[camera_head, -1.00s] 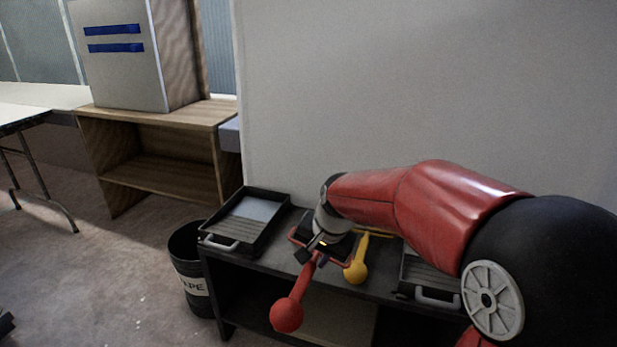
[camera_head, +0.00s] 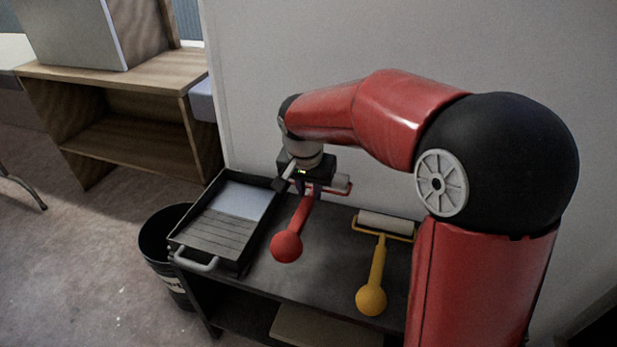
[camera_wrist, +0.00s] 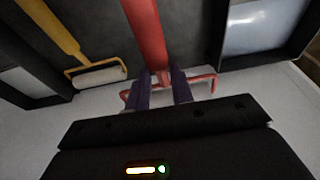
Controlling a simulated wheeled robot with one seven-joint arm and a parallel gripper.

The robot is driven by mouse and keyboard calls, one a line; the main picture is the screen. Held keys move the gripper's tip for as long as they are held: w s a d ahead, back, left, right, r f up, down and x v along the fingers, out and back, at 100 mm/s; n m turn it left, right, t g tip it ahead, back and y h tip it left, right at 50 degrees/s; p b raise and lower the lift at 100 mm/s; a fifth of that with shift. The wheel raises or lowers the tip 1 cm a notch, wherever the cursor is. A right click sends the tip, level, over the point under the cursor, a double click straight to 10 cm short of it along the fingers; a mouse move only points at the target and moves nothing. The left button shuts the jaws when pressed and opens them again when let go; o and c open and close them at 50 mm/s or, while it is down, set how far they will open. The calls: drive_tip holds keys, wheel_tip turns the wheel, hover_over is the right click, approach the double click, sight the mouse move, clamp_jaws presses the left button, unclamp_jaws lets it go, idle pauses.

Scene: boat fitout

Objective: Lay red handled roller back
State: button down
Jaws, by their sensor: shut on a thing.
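The red handled roller (camera_head: 287,244) has a red ball-ended handle and a red wire frame with a pale roller sleeve, partly hidden by my gripper in the head view. My gripper (camera_wrist: 165,92) is shut on its red handle (camera_wrist: 146,30), near the frame end. In the head view my gripper (camera_head: 304,188) is over the dark bench top (camera_head: 318,272), between the paint tray and the yellow roller. I cannot tell whether the red roller touches the bench.
A black paint tray (camera_head: 207,240) with a grey handle is on the bench's left. A yellow handled roller (camera_head: 377,265) lies to the right. A black bin (camera_head: 163,238) stands left of the bench. A grey wall (camera_head: 260,90) rises behind.

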drive_tip(key=b+x, duration=0.1)
drive_tip(key=x, duration=0.1)
drive_tip(key=s+b+x, duration=0.1)
drive_tip(key=x, duration=0.2)
drive_tip(key=b+x, duration=0.2)
drive_tip(key=x, duration=0.1)
drive_tip(key=shift+s+a+f, duration=0.3)
drive_tip(key=shift+a+f, duration=0.05)
drive_tip(key=shift+f, duration=0.05)
drive_tip(key=shift+b+x, duration=0.75)
drive_tip(key=shift+s, duration=0.15)
drive_tip(key=c, duration=1.1)
unclamp_jaws()
drive_tip(key=shift+c, duration=0.2)
